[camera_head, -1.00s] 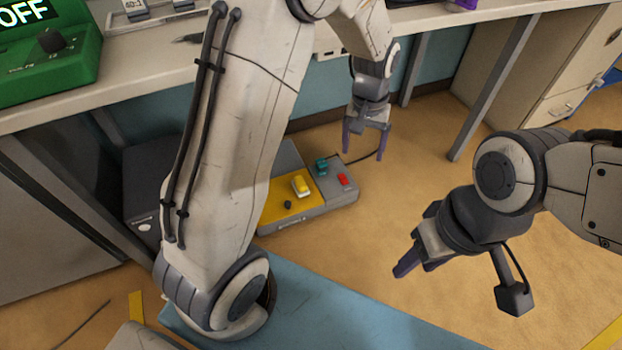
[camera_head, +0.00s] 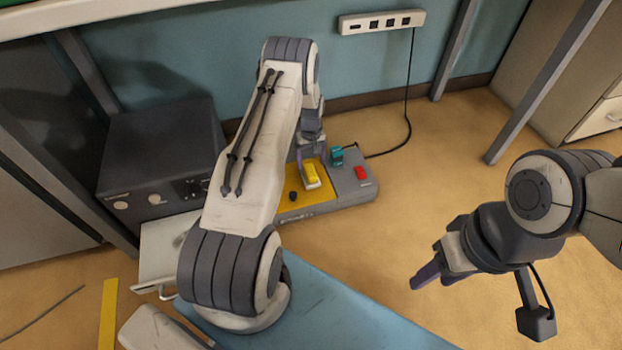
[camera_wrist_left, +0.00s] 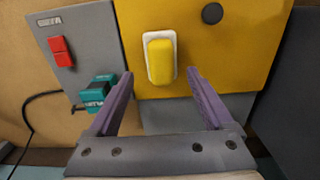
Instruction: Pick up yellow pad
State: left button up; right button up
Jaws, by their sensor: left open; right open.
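The yellow pad (camera_head: 311,174), a rounded yellow block with a white rim or base, lies on the yellow panel (camera_head: 290,205) of a grey box on the floor. It also shows near the middle of the left wrist view (camera_wrist_left: 161,60). My left gripper (camera_head: 312,160) is open just above the pad. In the left wrist view its fingers (camera_wrist_left: 160,74) point toward the pad, one to each side, with nothing between them that I can tell is held. My right gripper (camera_head: 428,276) is open and empty over the floor, well to the right of the box.
The grey box also carries a teal block (camera_head: 337,155), a red switch (camera_head: 361,173) and a black knob (camera_head: 293,196). A cable runs to a power strip (camera_head: 382,22) on the wall. A dark case (camera_head: 150,150) stands to the left. Floor right of the box is clear.

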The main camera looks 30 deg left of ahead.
aim_at(311, 171)
pick_arm(q)
jog(key=f+b, duration=0.2)
jog(key=f, duration=0.1)
jog(key=f+b, duration=0.2)
jog(key=f, duration=0.1)
jog(key=shift+s+d+f, duration=0.1)
jog(key=shift+s+f, duration=0.05)
jog(key=shift+s, duration=0.05)
grip_shut()
jog(key=shift+r, duration=0.25)
notch_tip(311, 171, up, 4)
jog(key=p, duration=0.3)
jog(key=shift+s+d+r+p, duration=0.15)
jog(key=shift+d+r+p, duration=0.5)
jog(key=shift+p, duration=0.05)
jog(key=s+d+r+p, duration=0.2)
jog(key=d+r+p, duration=0.3)
jog(key=d, duration=0.5)
jog(key=shift+s+r, duration=0.15)
jog(key=shift+r, duration=0.1)
